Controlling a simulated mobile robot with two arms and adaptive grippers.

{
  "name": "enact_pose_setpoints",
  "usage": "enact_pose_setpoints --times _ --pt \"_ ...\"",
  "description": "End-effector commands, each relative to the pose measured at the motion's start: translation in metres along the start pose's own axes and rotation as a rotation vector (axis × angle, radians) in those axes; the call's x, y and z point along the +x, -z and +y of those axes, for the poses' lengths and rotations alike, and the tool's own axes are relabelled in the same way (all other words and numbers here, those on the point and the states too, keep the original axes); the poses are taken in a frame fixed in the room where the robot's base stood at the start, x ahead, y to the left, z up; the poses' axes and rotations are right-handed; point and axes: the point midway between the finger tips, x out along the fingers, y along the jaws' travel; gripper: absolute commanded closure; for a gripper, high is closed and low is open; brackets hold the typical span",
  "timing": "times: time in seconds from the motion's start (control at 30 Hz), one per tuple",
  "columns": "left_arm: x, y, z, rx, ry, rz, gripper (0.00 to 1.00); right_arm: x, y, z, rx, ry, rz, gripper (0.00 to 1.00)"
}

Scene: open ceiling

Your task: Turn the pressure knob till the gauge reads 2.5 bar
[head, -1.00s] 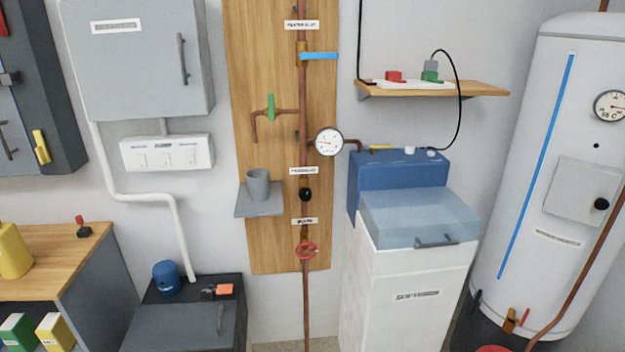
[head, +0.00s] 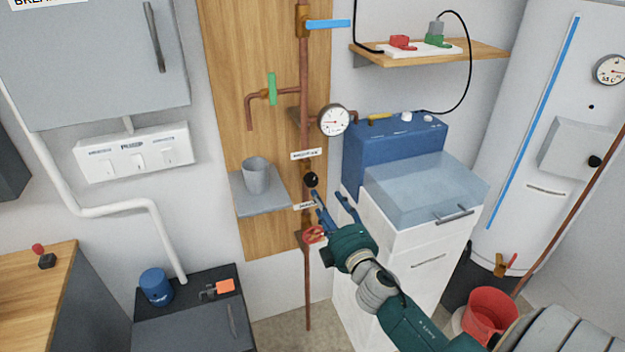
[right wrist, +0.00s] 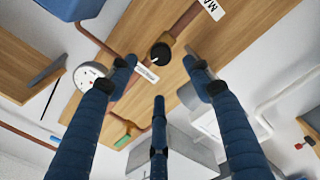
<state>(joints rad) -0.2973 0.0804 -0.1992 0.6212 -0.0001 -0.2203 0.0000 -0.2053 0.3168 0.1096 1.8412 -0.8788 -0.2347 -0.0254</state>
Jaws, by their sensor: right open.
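The black pressure knob (head: 311,180) sits on the copper pipe on the wooden board. It also shows in the right wrist view (right wrist: 160,52), ahead of the fingers and apart from them. The round white pressure gauge (head: 334,120) is on a side branch above and right of the knob; it also shows in the right wrist view (right wrist: 90,76). Its reading is too small to tell. My right gripper (head: 333,197) is open and empty, just below and right of the knob, fingers pointing up toward it. My left gripper is not in view.
A red valve wheel (head: 314,235) lies below the knob, close to my right gripper. A grey shelf (head: 262,200) with a grey cup (head: 256,175) is to the left. A blue box (head: 392,150) and a clear-lidded white cabinet (head: 400,265) stand to the right.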

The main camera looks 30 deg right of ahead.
Motion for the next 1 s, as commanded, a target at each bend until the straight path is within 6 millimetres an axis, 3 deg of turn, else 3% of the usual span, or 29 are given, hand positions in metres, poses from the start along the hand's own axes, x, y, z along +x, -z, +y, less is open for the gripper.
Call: enact_pose_setpoints --times 0.23,0.5,0.9,1.0 --pt "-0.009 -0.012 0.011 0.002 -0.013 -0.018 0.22 0.048 0.001 0.002 0.002 -0.001 0.0 0.49" --pt "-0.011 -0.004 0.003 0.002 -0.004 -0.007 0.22 0.087 0.0 0.0 0.003 0.001 0.0 0.49" --pt "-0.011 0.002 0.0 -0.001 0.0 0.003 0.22 0.095 0.0 -0.001 0.003 0.002 0.0 0.49" --pt "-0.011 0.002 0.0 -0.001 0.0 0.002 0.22 0.095 0.0 -0.001 0.003 0.002 0.0 0.67"
